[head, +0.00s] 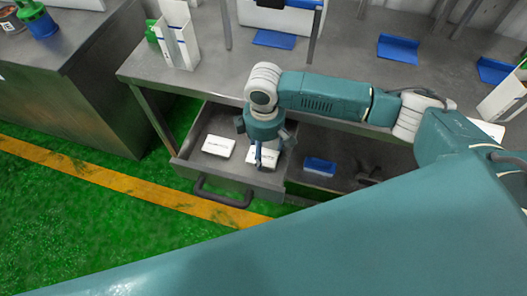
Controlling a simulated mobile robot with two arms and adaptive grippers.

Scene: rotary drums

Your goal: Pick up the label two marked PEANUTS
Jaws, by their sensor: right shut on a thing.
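Two white labels with dark print lie in the open metal drawer (182,171). The left label (219,146) lies alone on the drawer floor. The other label (254,160) is under my right gripper (258,164), which points down into the drawer. The gripper is shut on this label, and its fingers and wrist hide part of it. The print is too small to read, so I cannot tell which one says PEANUTS. My left gripper is not in view.
A blue tray (320,167) sits right of the labels. The metal table (340,75) above carries blue trays (398,48) and a white holder (178,36). The drawer's dark handle (222,194) sticks out in front. A grey cabinet (85,85) stands left; green floor (60,220) is clear.

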